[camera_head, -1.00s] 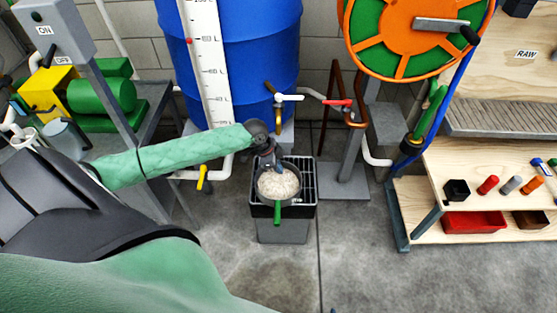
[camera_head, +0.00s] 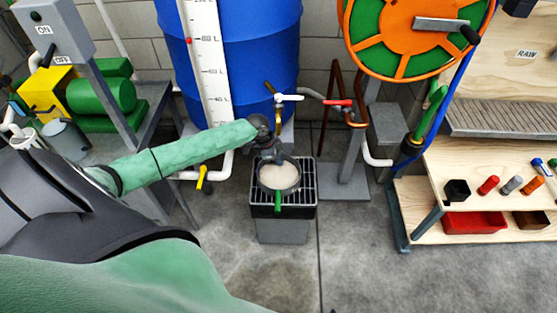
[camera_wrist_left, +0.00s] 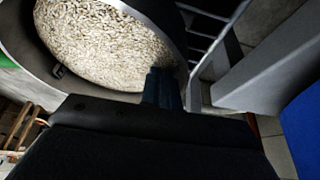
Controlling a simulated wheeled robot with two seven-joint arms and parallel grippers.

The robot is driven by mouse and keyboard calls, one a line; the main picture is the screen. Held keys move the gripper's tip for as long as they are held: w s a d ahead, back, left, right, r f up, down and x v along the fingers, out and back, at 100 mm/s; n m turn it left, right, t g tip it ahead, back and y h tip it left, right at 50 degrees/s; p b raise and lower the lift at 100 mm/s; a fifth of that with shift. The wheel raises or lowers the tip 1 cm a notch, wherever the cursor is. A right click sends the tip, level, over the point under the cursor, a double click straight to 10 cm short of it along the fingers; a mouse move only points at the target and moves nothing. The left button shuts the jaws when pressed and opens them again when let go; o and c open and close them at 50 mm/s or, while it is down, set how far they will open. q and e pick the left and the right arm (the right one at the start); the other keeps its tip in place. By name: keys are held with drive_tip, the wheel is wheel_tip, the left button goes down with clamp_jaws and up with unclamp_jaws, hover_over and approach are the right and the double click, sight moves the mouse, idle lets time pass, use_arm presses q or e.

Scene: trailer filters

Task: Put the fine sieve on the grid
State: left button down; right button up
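The fine sieve (camera_head: 279,177) is a round dark-rimmed pan with a pale, grainy inside and a green handle pointing toward me. In the head view it is over the black grid (camera_head: 304,200) on top of a grey bin. I cannot tell whether it touches the bars. My left gripper (camera_head: 277,160) is at its far rim. In the left wrist view the blue fingertips (camera_wrist_left: 162,88) are close together on the rim of the sieve (camera_wrist_left: 105,45), whose grainy inside fills the upper left. Grid bars (camera_wrist_left: 205,38) show beside it. My right gripper is out of view.
A blue barrel (camera_head: 240,60) with a scale and taps stands behind the grid. A yellow-handled valve (camera_head: 203,178) is to the left. An orange reel (camera_head: 400,35) and wooden shelves (camera_head: 430,225) are on the right. The floor in front is clear.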

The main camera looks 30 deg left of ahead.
use_arm(q)
drive_tip(key=c, duration=1.6)
unclamp_jaws()
drive_tip(key=shift+c, duration=0.2)
drive_tip(key=v, duration=1.2)
drive_tip(key=shift+d+p, duration=0.1)
drive_tip(key=shift+p, duration=0.2)
